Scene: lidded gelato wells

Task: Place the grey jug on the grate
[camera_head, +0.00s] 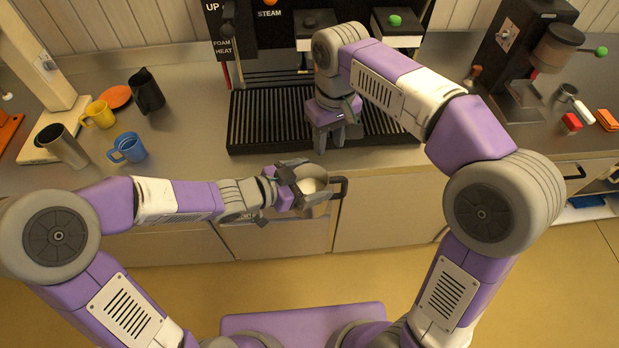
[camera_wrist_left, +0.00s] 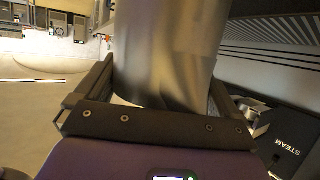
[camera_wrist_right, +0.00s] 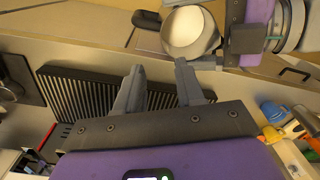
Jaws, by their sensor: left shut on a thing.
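The grey jug (camera_head: 314,186) has a pale filling and hangs in front of the counter's front edge, below counter-top grate level in the picture. My left gripper (camera_head: 302,187) is shut around its side; its metal wall also fills the middle of the left wrist view (camera_wrist_left: 170,45). Its open top shows in the right wrist view (camera_wrist_right: 187,30). The black slatted grate (camera_head: 265,122) lies under the coffee machine, apart from the jug. My right gripper (camera_head: 331,145) is over the front of the grate, fingers apart and empty, as the right wrist view (camera_wrist_right: 157,75) shows.
A black jug (camera_head: 147,92), yellow mug (camera_head: 101,115), blue mug (camera_head: 130,149), orange saucer (camera_head: 116,97) and metal cup (camera_head: 64,148) stand at the left. A grinder (camera_head: 540,60) stands at the right. The grate looks bare; my right arm reaches across it.

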